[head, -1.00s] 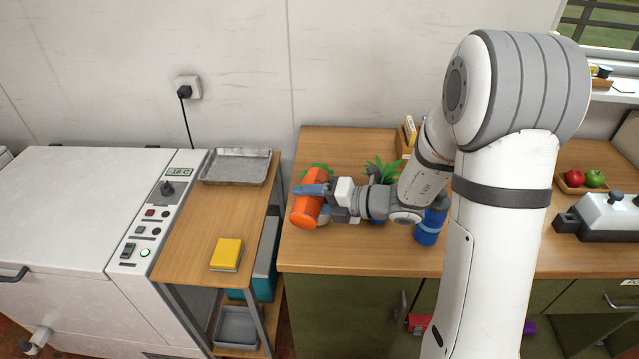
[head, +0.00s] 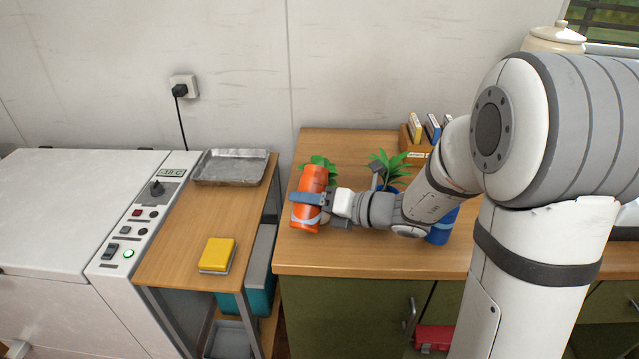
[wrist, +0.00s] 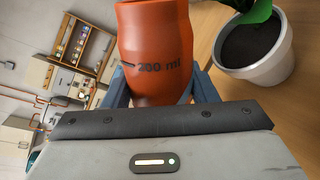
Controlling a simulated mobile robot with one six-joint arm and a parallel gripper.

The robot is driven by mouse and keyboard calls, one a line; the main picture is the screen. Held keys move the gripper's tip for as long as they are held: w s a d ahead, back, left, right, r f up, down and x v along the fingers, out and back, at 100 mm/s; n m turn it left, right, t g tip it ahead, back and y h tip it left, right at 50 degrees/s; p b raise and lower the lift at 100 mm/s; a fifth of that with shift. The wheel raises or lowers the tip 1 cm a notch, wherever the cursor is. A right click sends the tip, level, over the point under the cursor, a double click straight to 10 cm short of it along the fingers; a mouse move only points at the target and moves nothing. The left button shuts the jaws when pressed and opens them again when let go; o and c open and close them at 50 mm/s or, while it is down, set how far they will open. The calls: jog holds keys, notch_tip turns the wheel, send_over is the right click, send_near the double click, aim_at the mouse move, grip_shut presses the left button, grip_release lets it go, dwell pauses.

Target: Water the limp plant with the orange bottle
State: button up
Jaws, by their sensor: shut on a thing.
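My gripper (head: 308,198) is shut around the orange bottle (head: 312,180). In the wrist view the bottle (wrist: 155,40) sits between my fingers (wrist: 160,88), with a "200 ml" mark showing. The bottle is held over the left part of the wooden counter; its exact tilt is hard to tell. A green plant (head: 326,163) is just behind the bottle, its pot hidden in the head view. Another plant (head: 388,164), with raised pointed leaves, stands to the right behind my wrist. The wrist view shows a white pot (wrist: 272,68) with dark soil and a leaf, right of the bottle.
A blue object (head: 441,228) stands right of my wrist, partly covered by my arm. A small wooden rack (head: 418,140) is at the back.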

aim_at(307, 221)
jog(key=shift+w+f+n+b, duration=0.1)
jog(key=shift+f+n+b, duration=0.3)
jog(key=shift+f+b, duration=0.45)
jog(key=n+t+b, duration=0.1)
jog(key=b, duration=0.2)
jog(key=shift+r+n, duration=0.4)
jog(key=n+b, duration=0.1)
jog(key=b, duration=0.1)
jog(key=s+f+n+b, duration=0.1)
jog(key=b, duration=0.1)
jog(key=t+b, duration=0.1)
jog(key=b, duration=0.2)
jog(key=shift+s+a+f+n+y, duration=0.2)
jog(key=shift+f+n+y, duration=0.1)
jog(key=shift+f+n, duration=0.1)
jog(key=f+b, duration=0.1)
jog(key=b, duration=0.1)
jog(key=f+n+b, duration=0.1)
jog(key=b, duration=0.2)
jog(key=shift+s, duration=0.25)
jog(key=shift+s+a+r+n+t+b, duration=0.15)
jog(key=shift+r+n+t+b, duration=0.15)
jog(key=shift+n+b, duration=0.45)
jog(key=shift+s+r+n+y+b, duration=0.15)
jog(key=shift+r+n+y+b, duration=0.25)
jog(key=shift+n+b, duration=0.25)
